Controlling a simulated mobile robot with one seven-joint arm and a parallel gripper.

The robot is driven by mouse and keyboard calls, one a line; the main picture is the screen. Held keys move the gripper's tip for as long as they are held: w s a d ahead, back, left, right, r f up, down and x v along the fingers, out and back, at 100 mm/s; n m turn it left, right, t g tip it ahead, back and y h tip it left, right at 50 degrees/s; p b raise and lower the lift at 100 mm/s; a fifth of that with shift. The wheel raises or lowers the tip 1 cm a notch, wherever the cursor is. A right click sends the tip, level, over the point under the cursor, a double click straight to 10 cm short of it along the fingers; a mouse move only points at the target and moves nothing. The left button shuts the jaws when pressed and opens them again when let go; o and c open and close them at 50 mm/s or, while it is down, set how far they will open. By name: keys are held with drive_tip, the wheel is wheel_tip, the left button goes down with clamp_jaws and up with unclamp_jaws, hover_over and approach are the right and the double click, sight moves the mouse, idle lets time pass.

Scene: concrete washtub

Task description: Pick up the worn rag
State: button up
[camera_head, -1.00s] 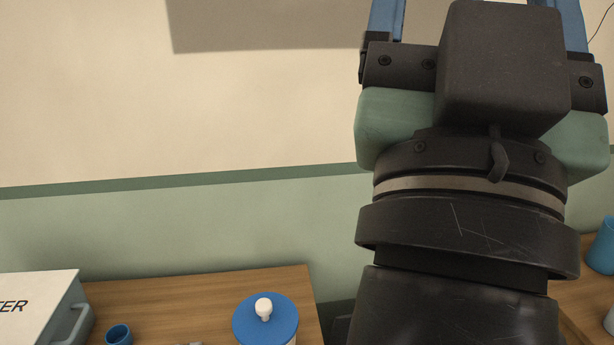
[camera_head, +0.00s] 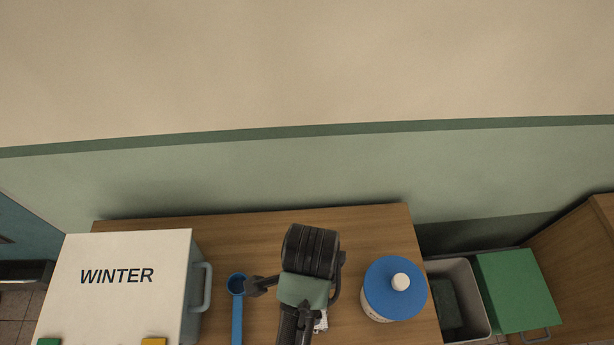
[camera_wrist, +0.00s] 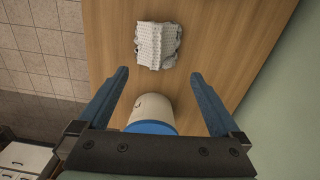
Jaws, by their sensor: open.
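The worn rag (camera_wrist: 157,45) looks like a pale, waffle-textured folded cloth lying on the wooden table in the wrist view. It lies ahead of my gripper (camera_wrist: 158,75), whose two blue fingers are spread apart with nothing held between them. The rag is apart from the fingers, centred roughly between their lines. In the head view my arm reaches over the table and its fingertips are not clearly visible. A small white patch (camera_head: 321,322) beside the arm may be part of the rag, mostly hidden.
A canister with a blue lid (camera_head: 395,288) stands right of my arm; in the wrist view it (camera_wrist: 152,112) shows between the finger bases. A blue scoop (camera_head: 237,310) and a white WINTER box (camera_head: 118,275) are left. A grey bin (camera_head: 470,290) and green box (camera_head: 517,290) are right.

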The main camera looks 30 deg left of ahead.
wheel_tip(320, 180, down, 6)
drive_tip(key=shift+r+p, duration=0.15)
drive_tip(key=shift+p, duration=0.3)
drive_tip(key=shift+s+f+p, duration=0.1)
drive_tip(key=shift+f+p, duration=0.35)
drive_tip(key=shift+f, duration=2.1)
drive_tip(key=c, duration=1.1)
drive_tip(key=shift+s, duration=0.1)
drive_tip(key=shift+c, duration=1.3)
